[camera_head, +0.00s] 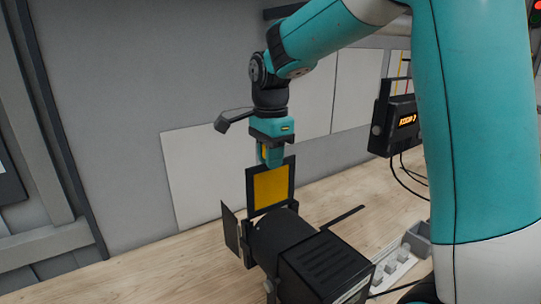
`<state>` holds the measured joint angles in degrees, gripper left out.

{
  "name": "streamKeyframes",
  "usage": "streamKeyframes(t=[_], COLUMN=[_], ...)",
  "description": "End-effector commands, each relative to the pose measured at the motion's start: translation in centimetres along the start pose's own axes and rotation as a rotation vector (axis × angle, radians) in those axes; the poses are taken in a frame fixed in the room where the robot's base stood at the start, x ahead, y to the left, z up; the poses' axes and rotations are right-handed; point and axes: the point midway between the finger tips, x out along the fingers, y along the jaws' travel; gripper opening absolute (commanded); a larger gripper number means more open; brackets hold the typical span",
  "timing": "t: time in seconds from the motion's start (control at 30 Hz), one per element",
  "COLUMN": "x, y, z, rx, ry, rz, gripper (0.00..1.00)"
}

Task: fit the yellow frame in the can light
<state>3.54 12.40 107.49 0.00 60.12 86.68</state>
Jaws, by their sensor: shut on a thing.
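The yellow frame (270,188) is a yellow sheet in a dark square border. It is upright at the front end of the can light. My gripper (271,160) points down and is shut on the top edge of the frame. The can light (283,240) is a black lamp lying on the wooden table, with dark flaps at its front end. The lower edge of the frame is close to the front of the lamp. I cannot tell from this view whether it sits inside the lamp's holder.
The wooden table (170,268) is bare at the left. Pale panels (205,165) stand along the grey wall behind. A black box with an orange display (403,122) and hanging cables is at the right. A power strip (393,268) lies right of the lamp.

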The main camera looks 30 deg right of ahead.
Motion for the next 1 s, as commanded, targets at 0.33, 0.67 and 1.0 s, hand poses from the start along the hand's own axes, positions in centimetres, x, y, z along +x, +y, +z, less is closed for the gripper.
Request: streamKeyframes(t=[0.33, 0.67, 1.0], x=[1.0, 1.8, 2.6], y=[0.0, 0.0, 0.0], z=[0.0, 0.0, 0.0], rx=[0.0, 0.0, 0.0], ry=[0.0, 0.0, 0.0], rz=[-0.001, -0.001, 0.0], gripper=[0.0, 0.0, 0.0])
